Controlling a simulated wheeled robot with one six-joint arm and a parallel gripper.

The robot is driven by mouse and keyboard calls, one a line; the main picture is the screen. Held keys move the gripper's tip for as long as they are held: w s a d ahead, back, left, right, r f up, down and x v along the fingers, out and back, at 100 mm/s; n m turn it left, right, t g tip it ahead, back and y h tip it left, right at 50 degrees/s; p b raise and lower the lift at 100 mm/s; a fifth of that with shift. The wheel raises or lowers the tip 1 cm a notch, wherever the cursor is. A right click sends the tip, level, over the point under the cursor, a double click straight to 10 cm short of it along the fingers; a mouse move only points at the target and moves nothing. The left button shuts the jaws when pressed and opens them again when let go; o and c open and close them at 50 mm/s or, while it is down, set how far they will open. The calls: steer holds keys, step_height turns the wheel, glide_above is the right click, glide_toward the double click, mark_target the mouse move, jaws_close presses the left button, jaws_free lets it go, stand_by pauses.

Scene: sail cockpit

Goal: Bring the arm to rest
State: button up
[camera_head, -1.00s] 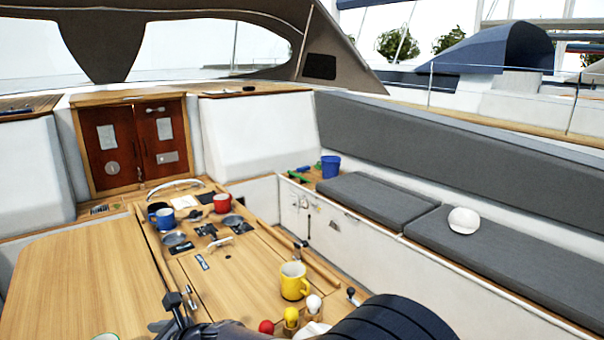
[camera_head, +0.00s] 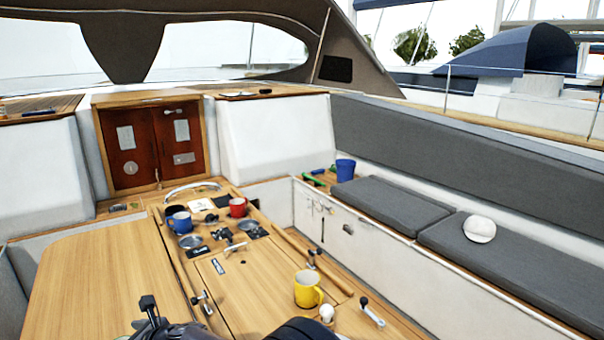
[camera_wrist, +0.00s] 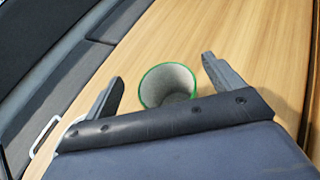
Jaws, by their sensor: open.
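My gripper (camera_wrist: 162,72) is open in the wrist view, its two dark fingers spread apart. A green-rimmed cup with a pale inside (camera_wrist: 168,84) shows between and beyond the fingers, on the wooden table (camera_wrist: 190,35). I see no finger touching it; its lower part is hidden behind the gripper body. In the head view, part of my gripper (camera_head: 148,314) shows at the bottom edge above the table (camera_head: 100,270).
A yellow mug (camera_head: 307,290) and a white-topped item (camera_head: 327,313) stand near my arm. A blue mug (camera_head: 181,222), a red mug (camera_head: 238,207) and instruments lie farther back. A winch handle (camera_head: 371,312) is at the right. The left table leaf is clear.

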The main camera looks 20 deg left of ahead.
step_height(320, 180, up, 8)
steer(key=p, duration=0.1)
steer(key=w+d+m+t+h+b, duration=0.1)
steer(key=w+d+m+t+b, duration=0.35)
steer(key=w+d, duration=1.85)
step_height(320, 180, down, 9)
steer(key=a+t+p, duration=0.1)
steer(key=shift+w+a+f, duration=0.15)
steer(key=shift+w, duration=0.15)
steer(key=shift+m, duration=0.25)
